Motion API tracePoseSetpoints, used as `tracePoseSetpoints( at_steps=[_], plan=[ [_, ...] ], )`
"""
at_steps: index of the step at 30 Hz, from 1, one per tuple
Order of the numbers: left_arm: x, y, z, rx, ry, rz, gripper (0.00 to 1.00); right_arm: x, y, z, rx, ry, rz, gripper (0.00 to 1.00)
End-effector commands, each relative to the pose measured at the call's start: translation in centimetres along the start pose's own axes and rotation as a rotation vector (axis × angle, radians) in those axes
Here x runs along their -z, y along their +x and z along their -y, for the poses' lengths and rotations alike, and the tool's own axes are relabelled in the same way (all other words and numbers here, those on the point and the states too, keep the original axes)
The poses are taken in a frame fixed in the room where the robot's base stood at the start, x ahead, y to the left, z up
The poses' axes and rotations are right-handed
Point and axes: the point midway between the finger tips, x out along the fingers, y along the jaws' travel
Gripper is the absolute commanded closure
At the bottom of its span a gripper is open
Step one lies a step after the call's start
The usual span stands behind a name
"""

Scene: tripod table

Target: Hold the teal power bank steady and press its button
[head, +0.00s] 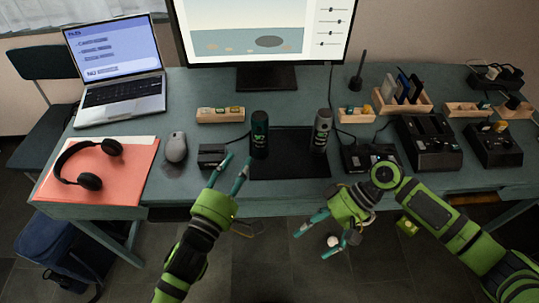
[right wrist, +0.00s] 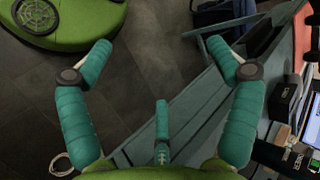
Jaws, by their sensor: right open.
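A dark teal cylinder (head: 259,136), which I take as the power bank, stands upright at the left end of a black mat (head: 290,168). Its button cannot be made out. My left gripper (head: 236,168) is open, its fingers pointing at the desk just left and in front of the cylinder, apart from it. My right gripper (head: 322,236) is open and empty in front of the desk edge. In the right wrist view its teal fingers (right wrist: 158,68) are spread over the floor and the desk edge. A dark cylinder with lettering (right wrist: 292,158) shows at the right there.
A grey cylinder (head: 320,130) stands at the mat's right. A small black box (head: 212,155) lies beside my left fingers. A mouse (head: 176,147), headphones (head: 90,165) and a laptop (head: 122,75) are left. Black docks (head: 430,150) fill the right. Mat space between the cylinders is clear.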

Motion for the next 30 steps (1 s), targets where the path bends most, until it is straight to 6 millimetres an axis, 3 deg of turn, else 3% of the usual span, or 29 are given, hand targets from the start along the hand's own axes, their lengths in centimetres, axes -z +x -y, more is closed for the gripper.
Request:
tracePoseSetpoints(
  at_steps=[1,6,11,15,20,24,28,30],
  plan=[
    [0.0,0.0,0.0,0.000,0.000,0.000,0.61,1.5,-1.3,2.5,0.026,-0.008,-0.048,0.10],
    [0.0,0.0,0.0,0.000,0.000,0.000,0.61,8.9,-3.9,8.4,0.170,0.071,-0.365,0.10],
    [0.0,0.0,0.0,0.000,0.000,0.000,0.61,15.4,-8.1,13.0,0.392,0.160,-0.706,0.10],
    [0.0,0.0,0.0,0.000,0.000,0.000,0.61,18.9,-13.6,15.9,0.631,0.228,-0.975,0.10],
    [0.0,0.0,0.0,0.000,0.000,0.000,0.61,19.9,-21.2,17.6,0.946,0.281,-1.255,0.10],
    [0.0,0.0,0.0,0.000,0.000,0.000,0.61,18.2,-27.4,17.6,1.241,0.301,-1.456,0.10],
    [0.0,0.0,0.0,0.000,0.000,0.000,0.61,15.3,-30.1,16.3,1.502,0.334,-1.569,0.10],
    [0.0,0.0,0.0,0.000,0.000,0.000,0.61,13.9,-28.7,14.8,1.642,0.430,-1.569,0.10]
  ],
)
